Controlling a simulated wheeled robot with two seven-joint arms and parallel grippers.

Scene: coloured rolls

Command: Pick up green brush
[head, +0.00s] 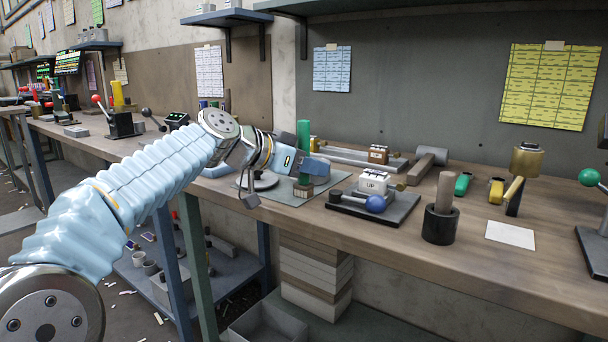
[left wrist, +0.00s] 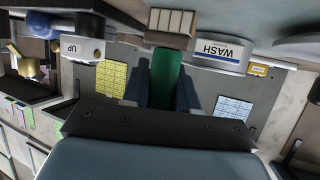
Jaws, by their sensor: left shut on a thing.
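The green brush (head: 304,138) is upright, with a tall green handle and a pale, ridged brush head (head: 303,191) at its lower end. My left gripper (head: 302,164) comes in from the left and is shut on the handle. In the left wrist view the green handle (left wrist: 166,72) runs between the two dark blue fingers of my left gripper (left wrist: 163,92), and the brush head (left wrist: 171,24) shows beyond them. The head is over or on a grey-green mat; I cannot tell whether it touches. My right gripper is not in view.
Right of the brush a dark fixture (head: 388,211) carries a blue ball (head: 376,204) and a white "UP" block (head: 373,184). Farther right are a black cup with a brown rod (head: 440,222) and a white card (head: 510,235).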

